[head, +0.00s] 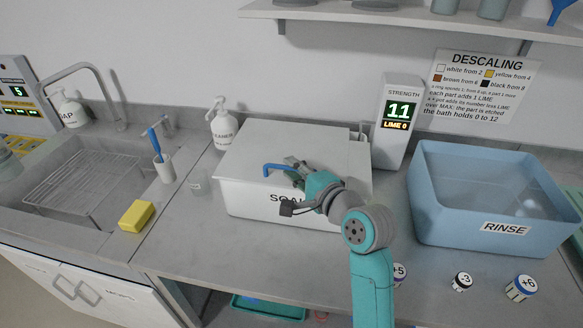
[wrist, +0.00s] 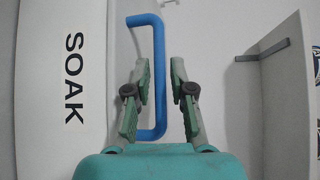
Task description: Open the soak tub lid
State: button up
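The white soak tub (head: 250,199) stands on the counter with SOAK on its front, partly hidden by my arm. Its flat white lid (head: 290,137) lies shut on top. A blue bar handle (head: 272,167) is on the lid near the front edge. My gripper (head: 295,167) is at the handle. In the wrist view the blue handle (wrist: 160,35) runs between the two fingers of my gripper (wrist: 161,68). The fingers are open, with a small gap visible on each side of the bar.
A strength display (head: 397,115) reading 11 stands behind the tub on the right. A blue rinse basin (head: 440,205) is to the right. A white pump bottle (head: 223,128) and a small clear cup (head: 200,186) stand to the left. Small labelled pots (head: 461,281) are at the front right.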

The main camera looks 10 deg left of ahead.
jog(key=shift+w+a, duration=0.3)
jog(key=shift+w, duration=0.05)
grip_shut()
